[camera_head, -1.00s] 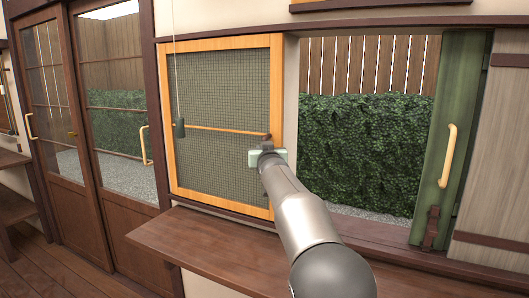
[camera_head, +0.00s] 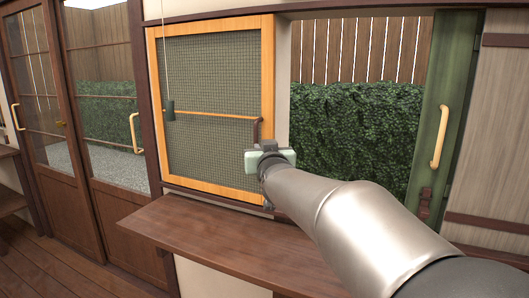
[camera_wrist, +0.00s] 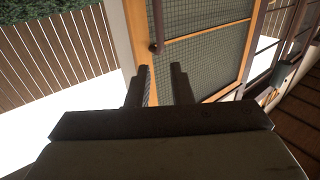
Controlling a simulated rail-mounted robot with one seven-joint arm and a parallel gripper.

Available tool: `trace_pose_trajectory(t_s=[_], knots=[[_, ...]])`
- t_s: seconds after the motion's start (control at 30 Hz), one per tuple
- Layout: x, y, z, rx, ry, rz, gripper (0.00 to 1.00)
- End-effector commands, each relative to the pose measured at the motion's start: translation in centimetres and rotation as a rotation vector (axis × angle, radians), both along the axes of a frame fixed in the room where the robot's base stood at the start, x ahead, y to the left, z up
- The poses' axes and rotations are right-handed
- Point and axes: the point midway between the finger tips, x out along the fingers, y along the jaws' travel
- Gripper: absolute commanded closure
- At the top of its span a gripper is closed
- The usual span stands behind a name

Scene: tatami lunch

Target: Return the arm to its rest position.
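My arm reaches from the lower right of the head view toward the window. My gripper (camera_head: 270,158) is in front of the lower right part of the orange-framed mesh screen (camera_head: 205,95), below the end of its crossbar. Its fingertips are largely hidden there behind the gripper body. In the wrist view, the two dark fingers (camera_wrist: 161,75) stand apart with nothing held between them. The screen's mesh (camera_wrist: 208,60) and frame show beyond them, and the fingers look clear of the crossbar's dark end (camera_wrist: 156,47).
A wooden counter (camera_head: 205,235) runs under the window, below my arm. The open window shows a hedge (camera_head: 350,125) and a fence. A green shutter (camera_head: 443,110) with a yellow handle is at right. Glazed doors (camera_head: 100,110) stand at left. A cord with a dark pull (camera_head: 170,110) hangs before the screen.

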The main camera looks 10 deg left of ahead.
Motion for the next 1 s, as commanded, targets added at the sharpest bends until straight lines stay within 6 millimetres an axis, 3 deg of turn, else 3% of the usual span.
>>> trace_pose_trajectory(t_s=[0.43,0.53,0.6,0.67,0.77,0.9,1.0], knots=[[-0.5,-0.6,-0.1,-0.002,0.012,-0.003,0.8],[-0.9,-2.7,-1.1,-0.015,0.094,-0.012,0.8],[-2.0,-5.4,-2.6,-0.031,0.209,-0.021,0.8],[-3.8,-8.1,-4.6,-0.053,0.342,-0.029,0.8],[-8.7,-12.6,-8.1,-0.089,0.587,-0.045,0.8],[-17.4,-17.7,-12.3,-0.141,0.903,-0.077,0.8],[-23.9,-20.5,-14.3,-0.179,1.105,-0.11,0.8]])
